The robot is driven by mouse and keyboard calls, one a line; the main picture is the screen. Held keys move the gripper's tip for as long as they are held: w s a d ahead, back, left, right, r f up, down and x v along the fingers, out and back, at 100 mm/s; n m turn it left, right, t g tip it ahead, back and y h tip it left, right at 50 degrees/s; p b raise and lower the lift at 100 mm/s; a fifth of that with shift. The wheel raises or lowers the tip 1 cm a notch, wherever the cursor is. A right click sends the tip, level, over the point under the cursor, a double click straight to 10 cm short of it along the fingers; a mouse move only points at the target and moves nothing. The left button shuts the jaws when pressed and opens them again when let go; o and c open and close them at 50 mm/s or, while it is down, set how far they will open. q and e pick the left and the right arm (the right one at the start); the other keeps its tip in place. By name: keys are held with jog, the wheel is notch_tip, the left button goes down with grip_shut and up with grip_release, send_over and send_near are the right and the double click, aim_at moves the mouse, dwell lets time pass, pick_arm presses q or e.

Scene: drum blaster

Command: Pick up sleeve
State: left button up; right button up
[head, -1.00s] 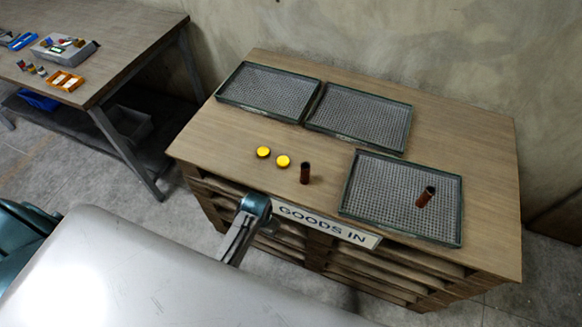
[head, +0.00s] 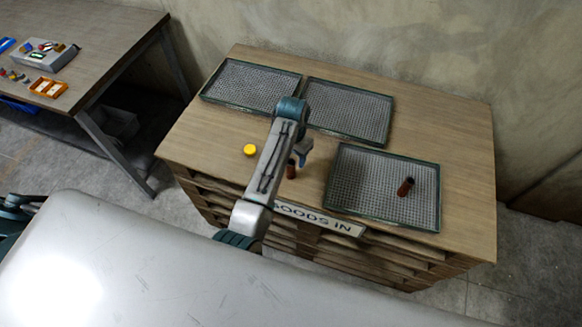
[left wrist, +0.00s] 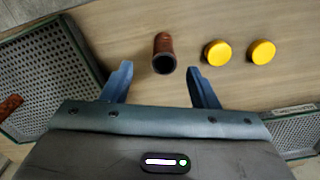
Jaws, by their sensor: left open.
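A brown, hollow, tube-shaped sleeve (head: 291,169) stands on the wooden table top, partly covered by my left arm in the head view. In the left wrist view this sleeve (left wrist: 164,50) is just beyond the fingertips, roughly centred between them and not gripped. My left gripper (head: 304,152) is open, with its blue fingers (left wrist: 162,78) spread and empty. A second brown sleeve (head: 405,187) is in the right mesh tray (head: 344,158); it shows partly at the left edge of the left wrist view (left wrist: 9,106). My right gripper is not in view.
Two yellow round pieces (left wrist: 238,52) lie beside the sleeve; the head view shows one (head: 250,149). Two empty mesh trays (head: 250,87) (head: 350,108) lie at the back. A GOODS IN sign (head: 322,219) is on the front edge. Another table (head: 88,55) with small parts stands left.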

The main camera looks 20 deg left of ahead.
aim_at(291, 170)
pick_arm(q)
notch_tip(291, 170, down, 3)
jog(key=shift+s+a+f, duration=0.1)
jog(key=shift+f, duration=0.05)
jog(key=shift+f+p, duration=0.5)
jog(key=shift+p, duration=0.15)
notch_tip(291, 170, down, 3)
jog(key=shift+a+f+p, duration=0.1)
jog(key=shift+a+p, duration=0.05)
jog(key=shift+p, duration=0.4)
jog(key=shift+w+f, duration=0.2)
jog(key=shift+f, duration=0.4)
grip_shut()
